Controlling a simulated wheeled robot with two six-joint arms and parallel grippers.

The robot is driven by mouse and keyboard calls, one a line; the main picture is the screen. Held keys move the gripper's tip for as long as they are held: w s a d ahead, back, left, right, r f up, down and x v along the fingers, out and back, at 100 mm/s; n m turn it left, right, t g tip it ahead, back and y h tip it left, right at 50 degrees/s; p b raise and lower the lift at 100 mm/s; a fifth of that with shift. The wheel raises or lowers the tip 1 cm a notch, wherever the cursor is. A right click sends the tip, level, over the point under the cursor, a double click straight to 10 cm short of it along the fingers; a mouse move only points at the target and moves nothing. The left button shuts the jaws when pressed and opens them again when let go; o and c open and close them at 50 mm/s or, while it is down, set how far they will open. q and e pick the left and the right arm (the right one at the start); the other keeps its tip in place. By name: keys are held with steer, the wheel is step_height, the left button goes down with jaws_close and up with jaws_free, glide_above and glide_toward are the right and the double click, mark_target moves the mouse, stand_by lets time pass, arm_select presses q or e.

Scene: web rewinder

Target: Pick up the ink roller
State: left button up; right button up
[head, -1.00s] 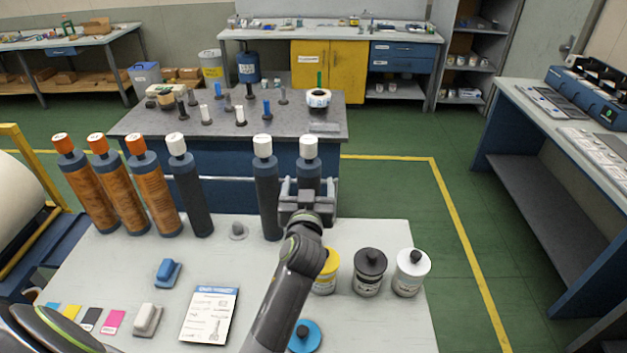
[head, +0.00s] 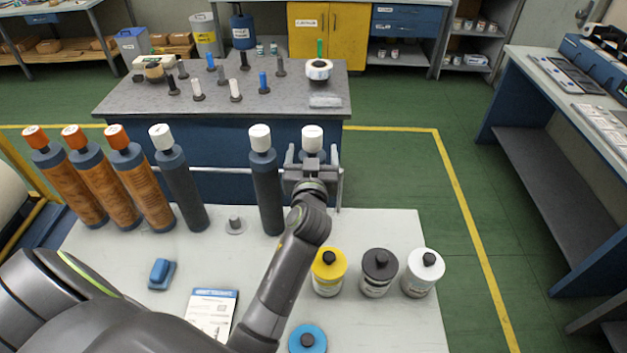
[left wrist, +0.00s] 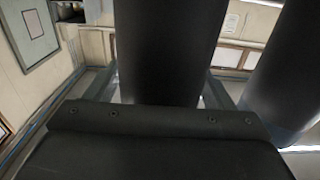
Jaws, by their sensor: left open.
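Several upright rollers stand along the back edge of the near table. Three dark grey ones with white caps stand at left (head: 187,192), in the middle (head: 268,195) and at right (head: 312,135); others are orange-brown with orange caps (head: 91,190). My left gripper (head: 312,160) is open, with its fingers on either side of the right dark roller, whose lower part it hides in the head view. In the left wrist view this roller (left wrist: 168,45) stands between the fingers, and another dark roller (left wrist: 280,85) is at right. I cannot tell whether the fingers touch it. My right gripper is not in view.
An empty grey peg (head: 235,225) stands between two dark rollers. Yellow-lidded (head: 328,272), dark-lidded (head: 378,272) and white-lidded (head: 422,272) jars stand right of my forearm. A blue lid (head: 307,339), a printed sheet (head: 207,315) and a blue block (head: 161,273) are nearer.

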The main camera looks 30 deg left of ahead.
mark_target(313, 126)
arm_select(q)
steer(key=shift+s+d+r, duration=0.35)
steer(key=shift+s+d, duration=0.05)
steer(key=shift+s, duration=0.2)
steer(key=c, duration=0.6)
steer(key=shift+w+a+f, duration=0.1)
steer(key=shift+w+f, duration=0.05)
steer(key=shift+c, duration=1.3)
steer(key=shift+a, duration=0.1)
steer(key=shift+c, duration=1.6)
steer(key=shift+r, duration=0.25)
step_height(313, 126, up, 10)
steer(key=shift+w+f, duration=0.15)
steer(key=shift+f, duration=0.05)
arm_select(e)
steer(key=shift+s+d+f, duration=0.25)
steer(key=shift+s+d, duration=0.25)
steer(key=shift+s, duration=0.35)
